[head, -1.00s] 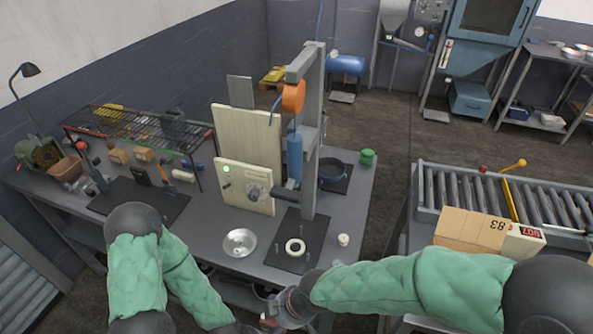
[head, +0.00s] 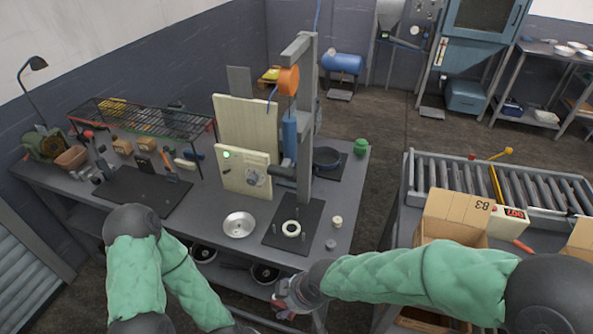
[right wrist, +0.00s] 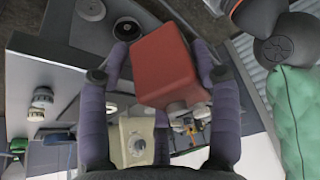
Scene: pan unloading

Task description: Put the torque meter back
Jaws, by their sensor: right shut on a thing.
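A red, box-shaped tool (right wrist: 165,65) with a short metal stub at its lower end, which I take for the torque meter, is between the purple fingers of my right gripper (right wrist: 160,75). The fingers are shut on its sides. In the head view my right gripper (head: 287,298) is low, in front of the bench's near edge, with only a little red showing at it. My left arm comes in from the left and leaves the bottom of the picture; its gripper is not shown.
At right are a roller conveyor (head: 450,185) and an open carton (head: 455,213).

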